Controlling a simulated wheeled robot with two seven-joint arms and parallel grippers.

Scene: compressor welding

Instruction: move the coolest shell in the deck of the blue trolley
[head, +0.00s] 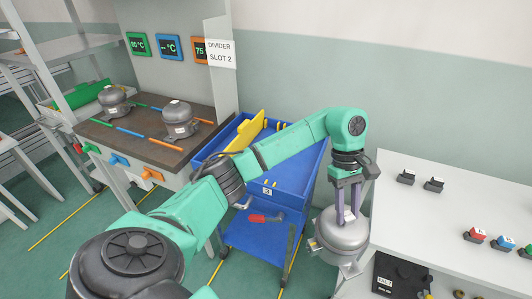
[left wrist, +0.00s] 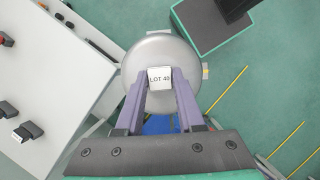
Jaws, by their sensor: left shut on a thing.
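My left gripper (head: 347,208) is shut on the top of a grey domed shell (head: 343,238) and holds it in the air, right of the blue trolley and beside the white table. In the left wrist view the shell (left wrist: 143,55) lies between the fingers, with a "LOT 48" label on top. The blue trolley (head: 285,192) has an upper deck with a yellow divider (head: 247,134); my left arm hides part of the deck. Two similar shells, a left one (head: 113,101) and a right one (head: 178,118), stand on the brown bench. My right gripper is not in view.
Green (head: 138,44), blue (head: 168,47) and orange (head: 201,50) displays hang behind the bench (head: 130,139); the blue one shows dashes. A sign (head: 219,54) reads "DIVIDER SLOT 2". The white table (head: 410,215) at right carries small red, blue and dark blocks.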

